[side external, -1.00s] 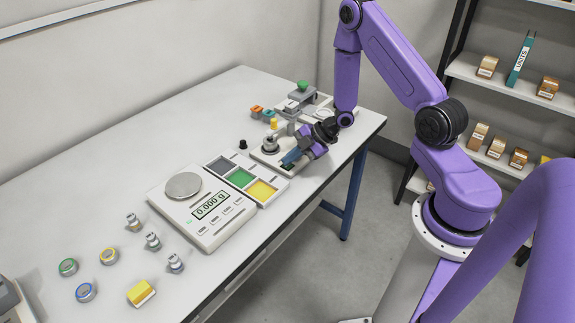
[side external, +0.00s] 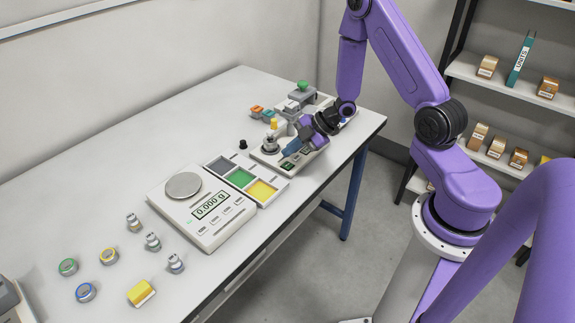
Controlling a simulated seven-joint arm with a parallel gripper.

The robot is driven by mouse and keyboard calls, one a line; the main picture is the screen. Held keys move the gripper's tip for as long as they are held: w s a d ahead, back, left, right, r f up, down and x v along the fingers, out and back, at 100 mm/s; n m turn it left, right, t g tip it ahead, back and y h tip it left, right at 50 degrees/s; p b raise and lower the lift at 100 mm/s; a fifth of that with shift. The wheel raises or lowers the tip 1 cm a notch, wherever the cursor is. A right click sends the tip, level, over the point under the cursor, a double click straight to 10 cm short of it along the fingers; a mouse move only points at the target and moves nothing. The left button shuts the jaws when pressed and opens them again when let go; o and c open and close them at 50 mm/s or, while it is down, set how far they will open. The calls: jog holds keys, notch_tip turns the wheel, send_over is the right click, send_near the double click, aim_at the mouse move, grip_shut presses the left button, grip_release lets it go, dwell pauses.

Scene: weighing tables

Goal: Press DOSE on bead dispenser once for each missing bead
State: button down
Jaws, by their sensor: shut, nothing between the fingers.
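A low white device (side external: 262,158) with a grey knob-like part on top and a small dark green display (side external: 287,165) stands near the table's right edge; I take it to be the bead dispenser. My gripper (side external: 288,153) is shut and empty, its blue fingers pointing down-left just above this device. I cannot tell whether the fingertips touch it. The wrist and fingers hide its right part, and I cannot make out the DOSE button or any beads.
A tray (side external: 264,203) with grey, green and yellow compartments lies left of the device. Next to it is a scale (side external: 192,222) reading 0.000 g. Several small weights, rings and a yellow block (side external: 141,292) lie at front left. A grey device with a green top (side external: 302,93) stands behind.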

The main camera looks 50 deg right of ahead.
aim_at(290, 166)
jog(key=shift+r, duration=1.65)
jog(key=shift+a+r, duration=0.15)
jog(key=s+a+r+m+g+h, duration=0.25)
jog(key=s+a+r+h, duration=0.25)
jog(key=s+a+r, duration=0.5)
jog(key=s+a+r+m+g, duration=0.1)
jog(key=s+r+g, duration=0.1)
jog(key=s, duration=0.7)
jog(key=s+a+r+m+g, duration=0.1)
jog(key=s+r+g, duration=0.1)
jog(key=s, duration=0.8)
jog(key=shift+r+h, duration=0.4)
jog(key=shift+r, duration=0.1)
